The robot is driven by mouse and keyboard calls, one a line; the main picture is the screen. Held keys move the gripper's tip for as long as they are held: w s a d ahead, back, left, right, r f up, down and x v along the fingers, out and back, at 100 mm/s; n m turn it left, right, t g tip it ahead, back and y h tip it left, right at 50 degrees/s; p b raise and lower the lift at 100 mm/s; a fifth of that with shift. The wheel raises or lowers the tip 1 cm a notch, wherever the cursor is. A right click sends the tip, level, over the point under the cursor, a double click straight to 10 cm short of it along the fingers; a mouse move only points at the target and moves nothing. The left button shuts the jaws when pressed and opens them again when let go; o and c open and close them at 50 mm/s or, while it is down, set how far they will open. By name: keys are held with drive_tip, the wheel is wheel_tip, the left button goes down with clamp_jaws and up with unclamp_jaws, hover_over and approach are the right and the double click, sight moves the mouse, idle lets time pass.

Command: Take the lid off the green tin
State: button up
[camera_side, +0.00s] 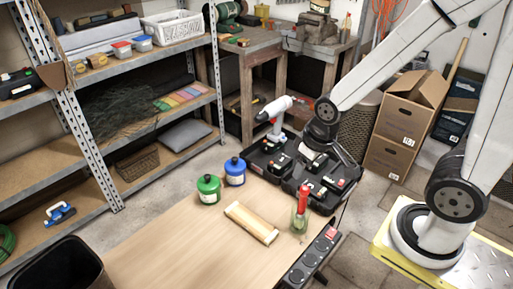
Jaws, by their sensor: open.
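The green tin (208,190) stands upright near the back left of the wooden table (165,237). It has a pale label, and its lid (208,181) appears to be on top. A similar blue tin (235,173) stands just behind it to the right. My gripper (330,178) is open over the dark tool case area, well to the right of the green tin and apart from it. Its fingers are hard to pick out against the black case.
A black power strip (312,258) lies along the right edge. A black tool case (268,158) is behind. The table's front left is clear.

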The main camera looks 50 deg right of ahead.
drive_tip(key=shift+o, duration=0.2)
drive_tip(key=shift+o, duration=1)
drive_tip(key=shift+w, duration=0.1)
drive_tip(key=n+t+y, duration=0.2)
drive_tip(key=n, duration=0.3)
hover_over(207, 175)
drive_tip(key=s+d, duration=0.1)
drive_tip(key=s, duration=0.2)
wheel_tip(207, 175, down, 15)
drive_tip(key=shift+d+f, duration=0.1)
drive_tip(key=shift+f, duration=0.1)
drive_tip(key=shift+x, duration=1.2)
